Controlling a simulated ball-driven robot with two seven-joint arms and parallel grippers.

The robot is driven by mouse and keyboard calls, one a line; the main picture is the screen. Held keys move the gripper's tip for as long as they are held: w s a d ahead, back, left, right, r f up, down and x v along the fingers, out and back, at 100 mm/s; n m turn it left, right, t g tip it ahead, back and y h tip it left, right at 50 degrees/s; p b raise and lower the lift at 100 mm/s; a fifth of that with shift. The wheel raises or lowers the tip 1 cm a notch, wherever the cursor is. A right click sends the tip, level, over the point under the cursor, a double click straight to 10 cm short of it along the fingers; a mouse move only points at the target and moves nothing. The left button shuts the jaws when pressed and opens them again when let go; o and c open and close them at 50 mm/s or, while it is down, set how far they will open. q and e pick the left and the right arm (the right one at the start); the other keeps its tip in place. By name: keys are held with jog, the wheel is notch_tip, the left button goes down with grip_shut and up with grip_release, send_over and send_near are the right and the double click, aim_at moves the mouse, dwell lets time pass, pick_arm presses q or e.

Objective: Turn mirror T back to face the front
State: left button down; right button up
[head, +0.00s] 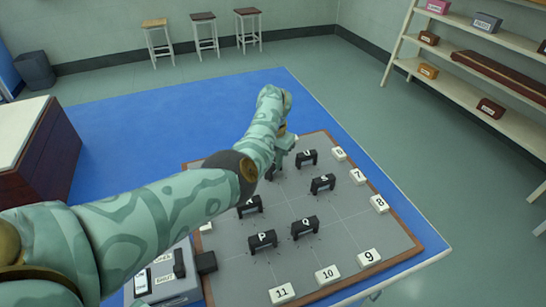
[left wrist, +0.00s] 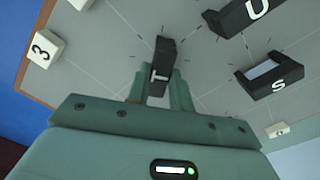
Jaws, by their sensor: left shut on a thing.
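Mirror T (left wrist: 164,52) is a small black block with a white T on it, on the grey plate. In the left wrist view its long side runs nearly up and down, at an angle to mirrors U (left wrist: 238,18) and S (left wrist: 270,80). My left gripper (left wrist: 157,84) is shut on it, one finger on each side. In the head view the left gripper (head: 285,145) is over the back part of the plate, and my arm hides most of mirror T. My right gripper is in neither view.
The grey plate (head: 350,225) has a brown rim and numbered white blocks, such as 9 (head: 369,257), along its edges. Mirrors P (head: 262,240), Q (head: 304,227) and R (head: 255,207) stand nearer. A control box (head: 172,285) is at the front left. Blue table is free behind.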

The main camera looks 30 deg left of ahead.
pick_arm(q)
jog(key=m+p, duration=0.1)
jog(key=m, duration=0.2)
jog(key=shift+r+m, duration=0.1)
jog(key=shift+m, duration=0.2)
jog(key=shift+m+p, duration=0.35)
jog(key=shift+m, duration=1.35)
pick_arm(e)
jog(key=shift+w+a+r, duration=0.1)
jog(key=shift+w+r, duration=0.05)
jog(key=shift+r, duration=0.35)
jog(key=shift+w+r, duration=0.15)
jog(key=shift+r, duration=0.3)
pick_arm(q)
jog(key=c, duration=1.2)
grip_release()
jog(key=shift+c, duration=0.2)
notch_tip(320, 180, up, 16)
jog(key=p, duration=0.8)
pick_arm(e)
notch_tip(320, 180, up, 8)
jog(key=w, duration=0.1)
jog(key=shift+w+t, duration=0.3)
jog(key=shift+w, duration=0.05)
pick_arm(q)
jog(key=shift+r, duration=0.15)
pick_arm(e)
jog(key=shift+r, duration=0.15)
